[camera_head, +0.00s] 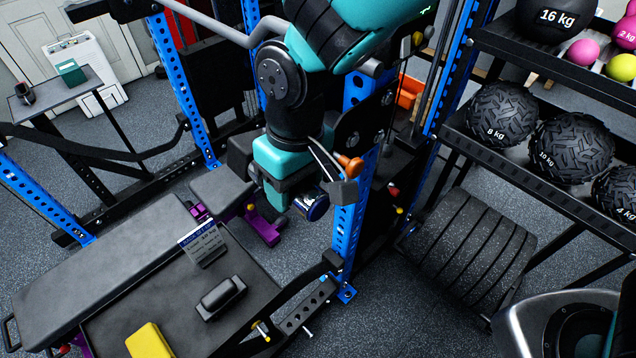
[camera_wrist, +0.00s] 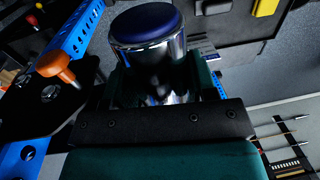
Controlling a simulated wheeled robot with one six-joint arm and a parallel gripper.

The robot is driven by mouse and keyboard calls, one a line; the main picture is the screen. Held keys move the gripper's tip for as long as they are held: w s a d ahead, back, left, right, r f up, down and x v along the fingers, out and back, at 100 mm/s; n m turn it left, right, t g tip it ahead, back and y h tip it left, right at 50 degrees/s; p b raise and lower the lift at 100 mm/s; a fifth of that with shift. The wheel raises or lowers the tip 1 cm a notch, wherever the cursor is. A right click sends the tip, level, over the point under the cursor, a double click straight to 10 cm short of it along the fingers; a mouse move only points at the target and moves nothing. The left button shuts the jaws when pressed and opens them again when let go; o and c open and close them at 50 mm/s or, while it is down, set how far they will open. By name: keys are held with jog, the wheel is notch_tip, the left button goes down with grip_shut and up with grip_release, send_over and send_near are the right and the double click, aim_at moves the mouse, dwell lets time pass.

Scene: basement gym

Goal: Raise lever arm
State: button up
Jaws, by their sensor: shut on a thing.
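My gripper (camera_head: 297,203) is at the blue upright of the rack, near the middle of the head view. It is shut on a chrome cylinder with a dark blue end cap (camera_head: 314,209). In the wrist view the chrome cylinder (camera_wrist: 155,72) stands between the teal jaws of my gripper (camera_wrist: 165,85). It looks like the end sleeve of the lever arm, but my gripper and arm hide where it joins. An orange knob (camera_head: 349,165) sits beside it on the rack, and it also shows in the wrist view (camera_wrist: 54,66).
A black bench (camera_head: 110,258) and a low platform (camera_head: 100,325) with a card (camera_head: 203,243), a black block (camera_head: 220,297) and a yellow block (camera_head: 148,341) lie left. A ball rack (camera_head: 540,180) with bumper plates (camera_head: 470,240) stands right. Blue uprights (camera_head: 352,215) flank my arm closely.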

notch_tip(320, 180, up, 7)
jog(key=w+d+g+y+p, duration=0.1)
jog(key=w+d+p, duration=0.1)
jog(key=d+p, duration=0.1)
jog(key=shift+w, duration=0.35)
jog(key=shift+f, duration=0.15)
jog(key=o, duration=1.3)
jog(key=shift+w, duration=0.1)
jog(key=b+v, duration=0.1)
jog(key=v, duration=1.6)
jog(key=shift+d+r, duration=0.15)
jog(key=shift+r, duration=0.1)
